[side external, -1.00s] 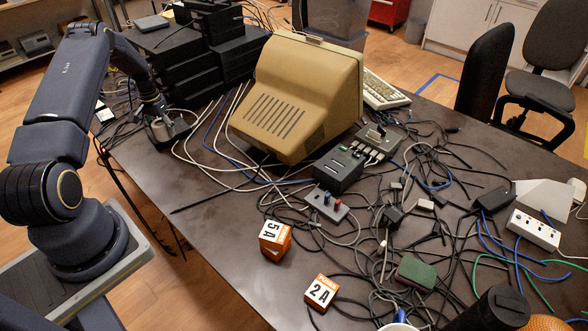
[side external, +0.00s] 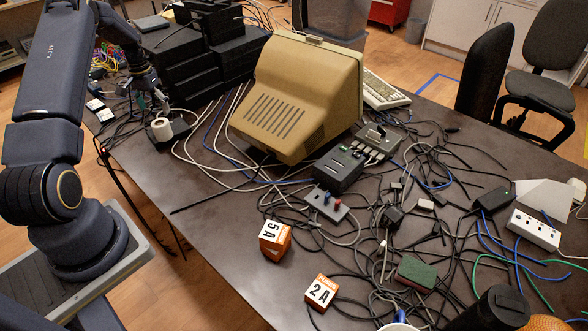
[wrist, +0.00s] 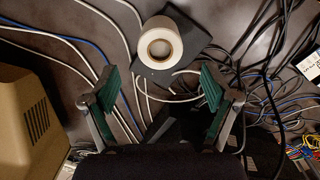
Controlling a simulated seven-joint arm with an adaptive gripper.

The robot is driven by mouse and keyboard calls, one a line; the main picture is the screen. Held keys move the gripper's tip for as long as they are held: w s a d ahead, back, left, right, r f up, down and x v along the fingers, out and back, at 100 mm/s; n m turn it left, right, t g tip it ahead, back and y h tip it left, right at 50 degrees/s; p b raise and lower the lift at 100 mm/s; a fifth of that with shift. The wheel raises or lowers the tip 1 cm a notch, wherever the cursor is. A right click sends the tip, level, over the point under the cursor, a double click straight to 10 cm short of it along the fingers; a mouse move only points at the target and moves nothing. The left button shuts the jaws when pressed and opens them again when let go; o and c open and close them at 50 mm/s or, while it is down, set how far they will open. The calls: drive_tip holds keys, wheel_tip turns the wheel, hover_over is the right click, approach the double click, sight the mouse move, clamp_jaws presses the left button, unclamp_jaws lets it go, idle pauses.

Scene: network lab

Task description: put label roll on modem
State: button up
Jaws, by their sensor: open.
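The white label roll (side external: 162,128) lies on the dark, flat modem (side external: 181,128) at the far left of the table. In the wrist view the roll (wrist: 160,43) rests on the black modem (wrist: 186,56), toward its left end, with its hole facing up. My gripper (side external: 152,100) is just behind and above the roll. In the wrist view my gripper (wrist: 157,88) has its green-padded fingers wide apart with nothing between them. The roll is beyond the fingertips and apart from them.
A beige monitor (side external: 300,95) stands to the right of the modem. Black boxes (side external: 190,65) are stacked behind it. Cables (side external: 215,135) run around the modem. Orange label blocks (side external: 275,238) sit near the front. The table's left front edge is mostly clear.

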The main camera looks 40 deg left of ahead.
sight(167, 123)
drive_tip(key=w+d+r+m+t+y, duration=0.1)
drive_tip(key=w+d+r, duration=0.1)
drive_tip(key=d+r, duration=0.9)
drive_tip(key=w+d+r+m+t, duration=0.1)
drive_tip(key=w+d+r, duration=0.2)
drive_tip(key=d+r, duration=0.85)
drive_tip(key=s+d+r+m+t, duration=0.1)
drive_tip(key=s+d+r, duration=0.25)
drive_tip(key=d, duration=0.35)
drive_tip(key=s+d+r+m+t, duration=0.1)
drive_tip(key=s+d+r, duration=0.1)
drive_tip(key=s+d, duration=0.4)
drive_tip(key=s+d+f+m+t+h, duration=0.1)
drive_tip(key=s+d+f, duration=0.1)
drive_tip(key=s+d, duration=0.6)
drive_tip(key=shift+s+d+t, duration=0.25)
drive_tip(key=shift+t, duration=0.05)
